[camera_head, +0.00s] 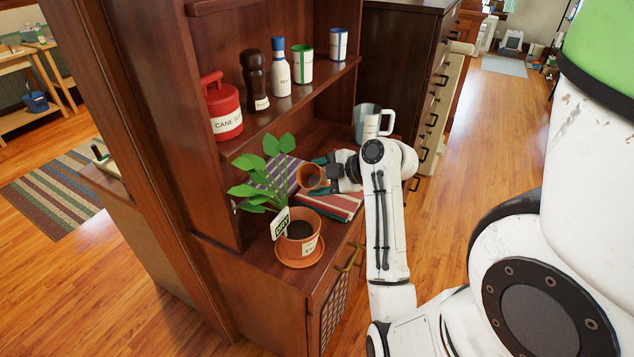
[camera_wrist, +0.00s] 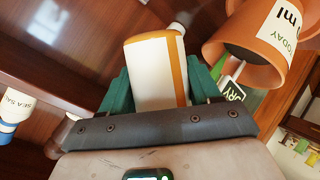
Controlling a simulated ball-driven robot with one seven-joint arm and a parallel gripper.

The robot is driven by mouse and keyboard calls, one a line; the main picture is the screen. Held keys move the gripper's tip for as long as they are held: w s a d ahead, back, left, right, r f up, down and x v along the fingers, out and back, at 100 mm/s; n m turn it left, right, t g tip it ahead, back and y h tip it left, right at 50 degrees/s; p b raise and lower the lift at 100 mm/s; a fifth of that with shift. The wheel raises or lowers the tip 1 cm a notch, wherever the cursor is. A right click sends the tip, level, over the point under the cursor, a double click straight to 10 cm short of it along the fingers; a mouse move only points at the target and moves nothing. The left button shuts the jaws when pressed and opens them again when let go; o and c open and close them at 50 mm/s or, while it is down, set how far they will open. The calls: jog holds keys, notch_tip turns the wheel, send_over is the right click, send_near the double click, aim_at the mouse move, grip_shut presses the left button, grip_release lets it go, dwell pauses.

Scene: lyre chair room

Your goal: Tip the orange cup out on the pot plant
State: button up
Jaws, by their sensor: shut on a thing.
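The orange cup (camera_head: 311,177) is held tilted, nearly on its side, its mouth facing left and toward the head camera. I cannot tell what is inside. In the wrist view the cup (camera_wrist: 182,78) shows a white label between my green fingers. My gripper (camera_head: 332,175) is shut on the cup; it also shows in the wrist view (camera_wrist: 160,88). The pot plant (camera_head: 299,243) stands upright on an orange saucer, with green leaves, dark soil and a "DRY" sign (camera_head: 280,223). The cup is above and right of the pot, apart from it. The pot (camera_wrist: 252,52) also shows in the wrist view.
Books (camera_head: 335,204) lie on the counter below my gripper, and a grey jug (camera_head: 368,117) stands behind it. The shelf above holds a red cane sugar canister (camera_head: 222,108), a dark mill (camera_head: 255,82), a white bottle (camera_head: 280,72) and two cups. Open floor lies right.

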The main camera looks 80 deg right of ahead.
jog(key=shift+d+f+n+h+b, duration=0.1)
jog(key=shift+f+n+h+b, duration=0.2)
jog(key=shift+n+h+b, duration=1.35)
jog(key=shift+m+y+b, duration=0.45)
jog(key=shift+m+b, duration=0.2)
jog(key=shift+b, duration=0.15)
jog(key=shift+n+h, duration=0.6)
jog(key=shift+n, duration=0.1)
jog(key=shift+f+b, duration=2)
jog(key=shift+b, duration=1)
jog(key=shift+r+n+h+b, duration=0.25)
jog(key=shift+n+h+b, duration=0.05)
jog(key=shift+b, duration=0.05)
jog(key=shift+a+r+n+h+b, duration=0.25)
jog(key=shift+r+n+h+b, duration=0.2)
jog(key=shift+b, duration=0.1)
jog(key=shift+a+n+h+b, duration=0.15)
jog(key=shift+n+h+b, duration=0.1)
jog(key=shift+b, duration=0.3)
jog(key=shift+r, duration=0.35)
